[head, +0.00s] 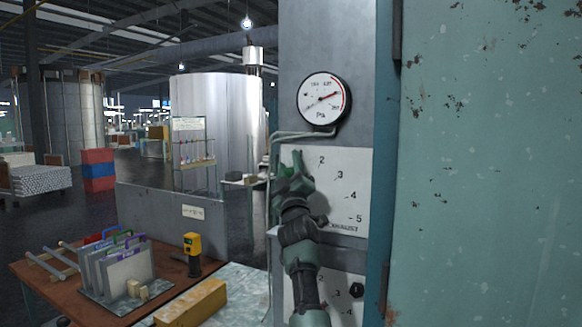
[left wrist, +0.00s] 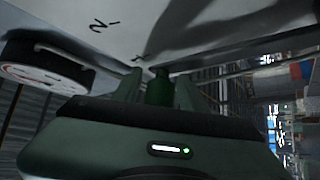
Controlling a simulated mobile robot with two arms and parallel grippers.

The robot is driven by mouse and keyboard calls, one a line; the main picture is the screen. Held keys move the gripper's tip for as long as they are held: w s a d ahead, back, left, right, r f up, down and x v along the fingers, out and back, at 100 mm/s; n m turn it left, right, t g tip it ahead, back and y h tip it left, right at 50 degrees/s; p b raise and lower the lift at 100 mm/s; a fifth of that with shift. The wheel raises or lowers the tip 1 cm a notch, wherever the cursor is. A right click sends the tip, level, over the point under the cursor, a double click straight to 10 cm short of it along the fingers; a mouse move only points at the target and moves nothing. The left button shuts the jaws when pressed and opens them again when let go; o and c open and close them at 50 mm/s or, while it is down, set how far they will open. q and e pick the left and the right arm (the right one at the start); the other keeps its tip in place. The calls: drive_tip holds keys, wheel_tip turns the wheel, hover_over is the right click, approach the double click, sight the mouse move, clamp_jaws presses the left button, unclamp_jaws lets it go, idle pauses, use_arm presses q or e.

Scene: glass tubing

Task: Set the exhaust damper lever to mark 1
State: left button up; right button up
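The white exhaust plate (head: 352,180) is on the grey panel, with marks 2, 3, 4 and 5 showing along an arc. Mark 1 is hidden in the head view. My left gripper (head: 295,162) is at the plate's upper left, left of mark 2, and its arm hides most of the lever. In the left wrist view, the lever's green grip (left wrist: 159,88) stands between the two fingers of my left gripper (left wrist: 159,95), which look closed on it. Mark 2 (left wrist: 98,25) is on the plate there. My right gripper is not in view.
A round pressure gauge (head: 323,98) is above the plate, with thin pipes below it. A second marked plate (head: 345,300) is lower down. A teal door (head: 490,160) is at the right. A workbench (head: 60,295) with a rack and a yellow device (head: 193,245) is at the left.

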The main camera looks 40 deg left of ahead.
use_arm(q)
drive_tip(key=shift+a, duration=0.15)
drive_tip(key=shift+f, duration=0.15)
drive_tip(key=b+v, duration=0.3)
drive_tip(key=v, duration=0.4)
drive_tip(key=shift+s+d+b, duration=0.25)
drive_tip(key=shift+d+b, duration=0.05)
drive_tip(key=shift+b, duration=0.05)
drive_tip(key=shift+f, duration=0.15)
